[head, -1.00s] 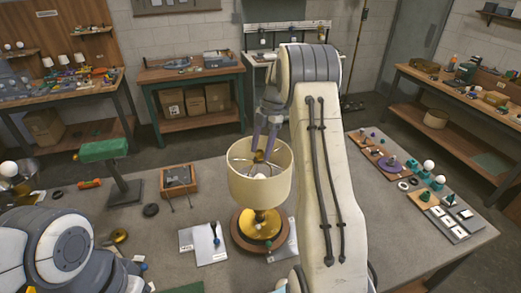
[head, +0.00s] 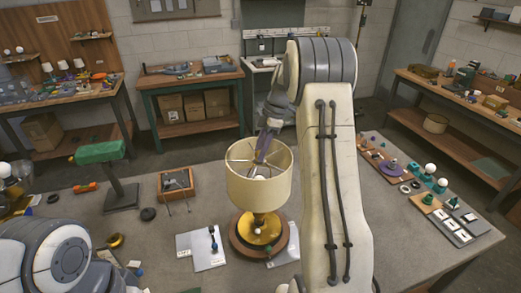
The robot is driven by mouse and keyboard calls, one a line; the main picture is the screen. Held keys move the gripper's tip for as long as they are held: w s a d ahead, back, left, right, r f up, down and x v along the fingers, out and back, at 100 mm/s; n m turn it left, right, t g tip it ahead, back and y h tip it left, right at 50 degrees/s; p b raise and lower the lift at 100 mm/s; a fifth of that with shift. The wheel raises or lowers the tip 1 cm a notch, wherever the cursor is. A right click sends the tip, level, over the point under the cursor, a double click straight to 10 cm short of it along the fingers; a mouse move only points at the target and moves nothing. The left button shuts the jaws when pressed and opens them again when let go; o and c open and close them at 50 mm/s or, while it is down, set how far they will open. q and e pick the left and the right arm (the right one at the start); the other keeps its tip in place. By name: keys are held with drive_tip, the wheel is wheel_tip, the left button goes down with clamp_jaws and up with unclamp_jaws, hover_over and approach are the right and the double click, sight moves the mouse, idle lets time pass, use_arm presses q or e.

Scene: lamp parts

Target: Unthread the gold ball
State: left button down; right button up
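The lamp stands upright on the table with a cream drum shade (head: 258,190), a gold base plate (head: 257,229) and a round wooden foot (head: 238,243). A white bulb (head: 261,177) shows inside the shade, below its wire spokes. My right gripper (head: 261,155) points down into the open top of the shade, at the middle where the spokes meet. Its fingers show nearly edge-on, so the gap between them is hidden. The gold ball is hidden or too small to make out at the fingertips. My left gripper is out of view; only part of that arm shows at lower left.
A white sheet with a small dark-blue tool (head: 212,241) lies left of the lamp. A wooden tray (head: 176,184) and a green-topped stand (head: 101,153) are farther left. Boards with small parts (head: 404,174) lie at the right. My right arm covers the table right of the lamp.

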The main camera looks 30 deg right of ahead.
sight(257, 152)
clamp_jaws()
drive_tip(key=n+g+p, duration=0.1)
drive_tip(key=n+p, duration=0.1)
drive_tip(key=n, duration=0.2)
drive_tip(key=shift+w+r+n, duration=0.1)
drive_tip(key=shift+w+n, duration=0.05)
drive_tip(key=shift+n, duration=0.25)
drive_tip(key=shift+o, duration=0.3)
unclamp_jaws()
clamp_jaws()
drive_tip(key=shift+r+p, duration=0.45)
drive_tip(key=shift+r, duration=0.3)
drive_tip(key=shift+r+p, duration=0.6)
drive_tip(key=shift+r, duration=0.2)
